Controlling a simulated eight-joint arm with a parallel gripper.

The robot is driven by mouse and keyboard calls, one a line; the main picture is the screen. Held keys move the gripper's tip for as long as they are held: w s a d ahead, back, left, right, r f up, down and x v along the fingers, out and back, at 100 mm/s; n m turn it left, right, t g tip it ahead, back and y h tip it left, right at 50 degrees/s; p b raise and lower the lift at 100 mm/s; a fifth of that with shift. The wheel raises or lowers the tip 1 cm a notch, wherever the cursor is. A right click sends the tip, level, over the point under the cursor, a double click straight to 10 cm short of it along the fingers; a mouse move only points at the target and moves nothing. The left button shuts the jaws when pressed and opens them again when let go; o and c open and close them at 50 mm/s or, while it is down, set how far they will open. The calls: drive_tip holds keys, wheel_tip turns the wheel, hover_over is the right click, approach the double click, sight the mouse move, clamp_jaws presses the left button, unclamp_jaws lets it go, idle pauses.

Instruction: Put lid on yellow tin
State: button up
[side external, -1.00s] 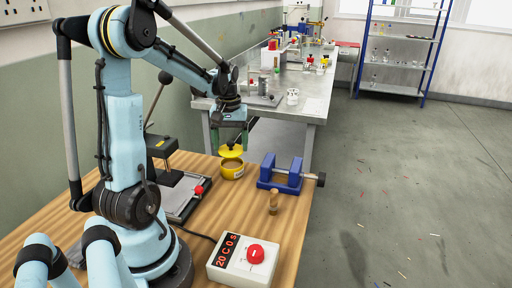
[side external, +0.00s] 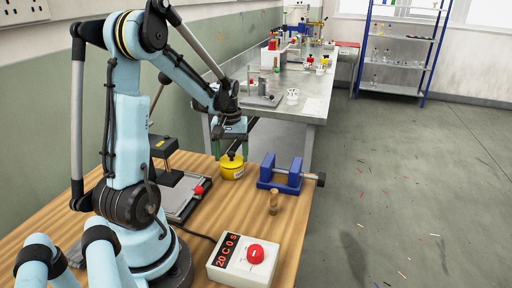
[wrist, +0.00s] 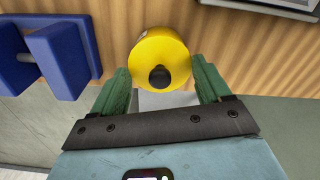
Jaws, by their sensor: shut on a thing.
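The yellow tin (side external: 232,173) stands upright on the wooden bench below my gripper (side external: 232,154). The yellow lid (wrist: 160,48), with a black knob, sits on top of the tin or very close to it, with no clear gap in the side view. In the wrist view, the green fingers of my gripper (wrist: 161,70) are on either side of the lid, shut on it. The lid hides the tin's opening.
A blue vise (side external: 280,174) stands just right of the tin. A small wooden peg-like piece (side external: 273,203) is in front of it. A press with a grey base (side external: 180,198) stands to the left, and a control box (side external: 243,261) is at the front.

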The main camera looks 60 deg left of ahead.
idle(0.4)
clamp_jaws()
drive_tip(key=shift+s+a+r, duration=0.1)
drive_tip(key=shift+s, duration=0.05)
drive_tip(key=shift+w, duration=0.25)
idle(0.6)
idle(0.7)
drive_tip(key=o, duration=0.6)
unclamp_jaws()
